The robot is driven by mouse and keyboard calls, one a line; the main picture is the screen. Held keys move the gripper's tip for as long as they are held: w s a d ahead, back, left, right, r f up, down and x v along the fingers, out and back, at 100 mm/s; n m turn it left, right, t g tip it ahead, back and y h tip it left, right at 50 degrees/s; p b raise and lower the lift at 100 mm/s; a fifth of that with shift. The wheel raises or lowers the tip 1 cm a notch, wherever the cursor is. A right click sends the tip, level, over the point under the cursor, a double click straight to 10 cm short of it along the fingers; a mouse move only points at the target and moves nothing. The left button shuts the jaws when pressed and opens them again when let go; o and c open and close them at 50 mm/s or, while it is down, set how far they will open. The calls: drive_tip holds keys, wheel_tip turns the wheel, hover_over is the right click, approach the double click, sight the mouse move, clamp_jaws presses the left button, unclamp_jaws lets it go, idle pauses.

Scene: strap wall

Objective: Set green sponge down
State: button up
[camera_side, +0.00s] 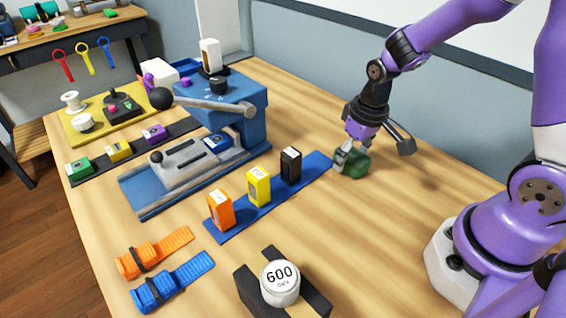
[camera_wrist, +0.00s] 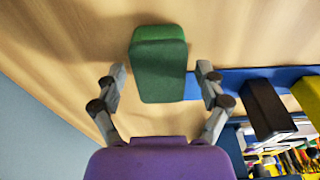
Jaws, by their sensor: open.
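The green sponge (camera_side: 353,164) is at my gripper (camera_side: 352,152), beside the far end of the blue strip, in the side view. In the wrist view the green sponge (camera_wrist: 160,66) lies between the two grey fingers of my gripper (camera_wrist: 162,75), with a visible gap on each side. The fingers are spread and do not touch it there. The sponge appears to rest on the wooden table. Part of it is hidden behind a finger in the side view.
A blue strip (camera_side: 238,216) holds an orange box (camera_side: 220,211), a yellow box (camera_side: 259,187) and a black box (camera_side: 291,166). A blue machine (camera_side: 232,105) with a lever stands left. A 600 weight (camera_side: 281,284) sits in front.

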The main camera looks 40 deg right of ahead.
sight(358, 159)
wheel_tip(358, 159, up, 13)
drive_tip(key=s, duration=0.2)
drive_tip(key=s+a+r+t, duration=0.3)
drive_tip(key=s+a+t, duration=0.1)
drive_tip(key=s, duration=0.1)
drive_tip(key=shift+s+r, duration=0.2)
drive_tip(key=shift+s, duration=0.2)
